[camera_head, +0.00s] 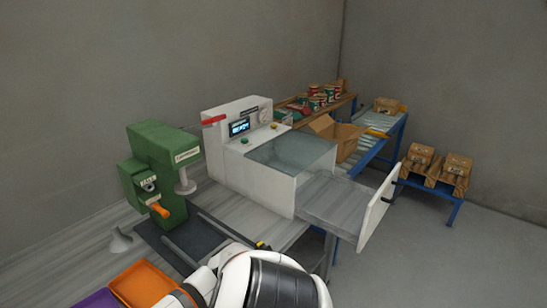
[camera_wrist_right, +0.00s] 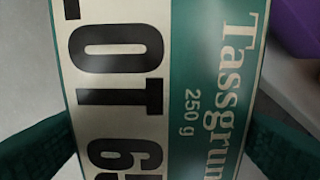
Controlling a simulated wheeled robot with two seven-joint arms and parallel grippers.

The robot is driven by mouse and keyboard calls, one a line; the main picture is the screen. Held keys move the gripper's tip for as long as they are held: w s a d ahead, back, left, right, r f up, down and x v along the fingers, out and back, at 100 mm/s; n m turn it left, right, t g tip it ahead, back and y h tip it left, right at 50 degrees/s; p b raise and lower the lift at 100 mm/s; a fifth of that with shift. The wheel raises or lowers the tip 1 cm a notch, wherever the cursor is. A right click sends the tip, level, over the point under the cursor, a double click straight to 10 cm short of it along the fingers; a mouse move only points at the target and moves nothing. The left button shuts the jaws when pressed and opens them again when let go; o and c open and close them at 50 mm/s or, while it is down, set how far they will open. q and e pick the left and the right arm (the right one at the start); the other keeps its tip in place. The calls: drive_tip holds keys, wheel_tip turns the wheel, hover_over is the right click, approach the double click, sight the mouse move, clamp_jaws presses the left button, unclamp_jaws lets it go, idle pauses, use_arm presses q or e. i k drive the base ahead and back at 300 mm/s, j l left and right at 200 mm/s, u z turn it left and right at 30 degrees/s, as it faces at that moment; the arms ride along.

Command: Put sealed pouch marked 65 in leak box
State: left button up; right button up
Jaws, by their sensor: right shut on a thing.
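The sealed pouch (camera_wrist_right: 190,80) fills the right wrist view, close up, with "LOT 65", "Tassgrun" and "250 g" on its cream and green face. My right gripper (camera_wrist_right: 155,145) is shut on it, with a dark finger at each side. In the head view my arm comes in at the bottom, and the pouch and jaws cannot be made out there. The leak box (camera_head: 222,160) is a white machine with a lit display and a clear chamber. Its tray (camera_head: 335,203) is pulled out to the right behind a white front panel (camera_head: 378,212). My left gripper is not in view.
A green press (camera_head: 165,160) stands left of the box. Orange (camera_head: 143,284) and purple (camera_head: 97,299) bins are at the bottom left. A cardboard box (camera_head: 335,133), a conveyor (camera_head: 372,135) and a low blue stand (camera_head: 430,186) are behind and right. Floor at lower right is clear.

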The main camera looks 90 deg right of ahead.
sight(346, 213)
drive_tip(key=k+l, duration=0.75)
drive_tip(key=k, duration=0.15)
drive_tip(key=k+l, duration=0.75)
drive_tip(key=k, duration=0.2)
